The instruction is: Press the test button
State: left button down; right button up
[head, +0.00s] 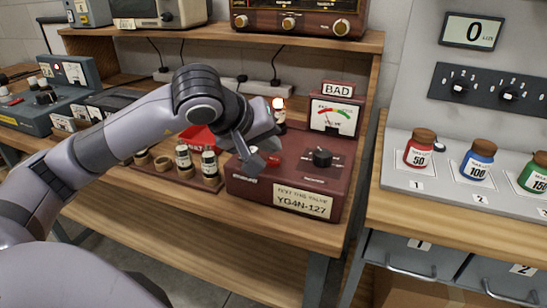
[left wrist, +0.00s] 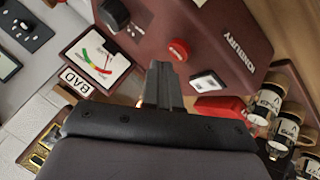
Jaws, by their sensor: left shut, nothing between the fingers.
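The dark red valve tester (head: 310,165) stands on the wooden bench. Its front plate reads YG4N-127, and its meter (head: 335,117) stands under a sign reading BAD. My left gripper (head: 258,164) is over the left part of the tester's top, its fingers shut and empty. In the left wrist view the shut fingertips (left wrist: 163,70) point towards a round red button (left wrist: 178,50) and appear just short of it. Contact cannot be judged. A white-faced rocker or label (left wrist: 208,82) lies beside the button. A glowing valve (head: 279,103) stands behind my gripper. My right gripper is not shown.
A rack of several valves (left wrist: 285,125) and a red box stand left of the tester. A black knob (head: 322,157) rises from its top. A radio (head: 298,18) sits on the shelf above. Numbered jars (head: 420,150) stand on the right bench.

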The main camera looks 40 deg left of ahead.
aim_at(269, 161)
pick_arm(q)
jog(key=shift+r+p, duration=1.85)
jog(key=shift+r, duration=0.7)
